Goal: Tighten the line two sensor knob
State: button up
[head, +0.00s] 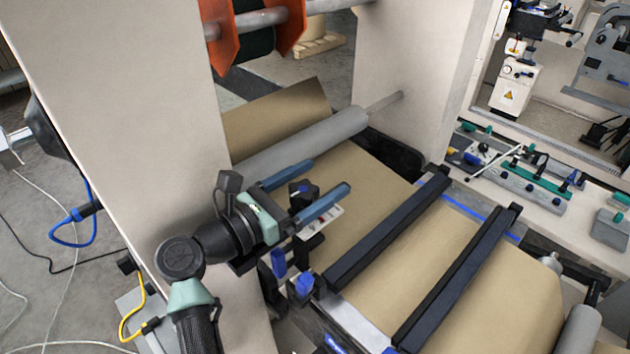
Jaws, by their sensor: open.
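A small black knob with a blue cap (302,190) shows in the head view, between the two blue fingers of my gripper (331,174) in the picture. It sits above a small white sensor block (320,222) with coloured marks, partly hidden by the lower finger. My gripper is open, with a gap on both sides of the knob. Whether the fingers are level with the knob in depth cannot be told. No label naming line two is readable.
Kraft paper web (385,205) runs under a grey roller (310,140) and two dark crossbars (390,230). Blue clamp knobs (303,284) stand below my gripper. Cream machine walls (130,110) rise at left and behind. A bench with tools (520,180) is at right.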

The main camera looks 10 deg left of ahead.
notch_tip(320, 180, up, 10)
jog(key=b, duration=0.2)
dwell(0.4)
